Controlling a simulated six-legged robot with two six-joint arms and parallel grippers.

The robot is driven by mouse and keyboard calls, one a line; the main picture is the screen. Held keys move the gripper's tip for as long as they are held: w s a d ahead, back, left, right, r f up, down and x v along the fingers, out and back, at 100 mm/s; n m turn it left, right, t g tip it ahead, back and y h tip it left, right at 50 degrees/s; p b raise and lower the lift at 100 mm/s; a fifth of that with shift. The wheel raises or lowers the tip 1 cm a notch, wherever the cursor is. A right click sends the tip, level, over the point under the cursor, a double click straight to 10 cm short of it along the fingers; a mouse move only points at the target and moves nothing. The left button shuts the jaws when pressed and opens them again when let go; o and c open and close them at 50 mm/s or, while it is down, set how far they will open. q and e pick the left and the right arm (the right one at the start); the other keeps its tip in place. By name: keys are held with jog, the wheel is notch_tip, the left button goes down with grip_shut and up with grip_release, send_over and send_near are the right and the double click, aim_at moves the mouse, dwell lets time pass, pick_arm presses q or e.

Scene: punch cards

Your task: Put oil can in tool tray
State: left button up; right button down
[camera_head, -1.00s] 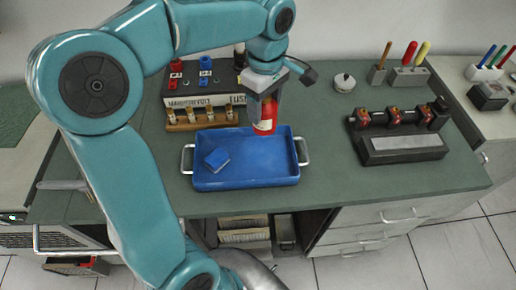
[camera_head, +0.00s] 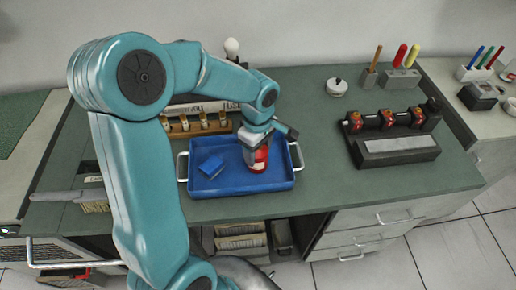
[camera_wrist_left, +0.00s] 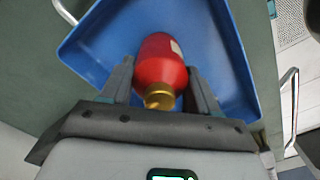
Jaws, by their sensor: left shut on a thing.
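The red oil can (camera_head: 260,161) with a pale label is inside the blue tool tray (camera_head: 232,187), toward its right side. In the left wrist view the red can (camera_wrist_left: 158,66) shows a brass-coloured cap and lies between the two fingers. My left gripper (camera_head: 256,148) is shut on the can, coming from above. The tray (camera_wrist_left: 228,60) surrounds the can in the wrist view. Whether the can's base touches the tray floor cannot be told. My right gripper is not in view.
A dark fixture with red parts (camera_head: 392,135) stands to the right. The bench between the tray and fixture is clear.

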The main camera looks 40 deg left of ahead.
pick_arm(q)
jog(key=shift+f, duration=0.15)
jog(key=o, duration=1.2)
jog(key=shift+r, duration=0.4)
notch_tip(320, 180, up, 11)
jog(key=shift+f, duration=0.1)
jog(key=shift+s+r, duration=0.1)
jog(key=shift+r, duration=0.35)
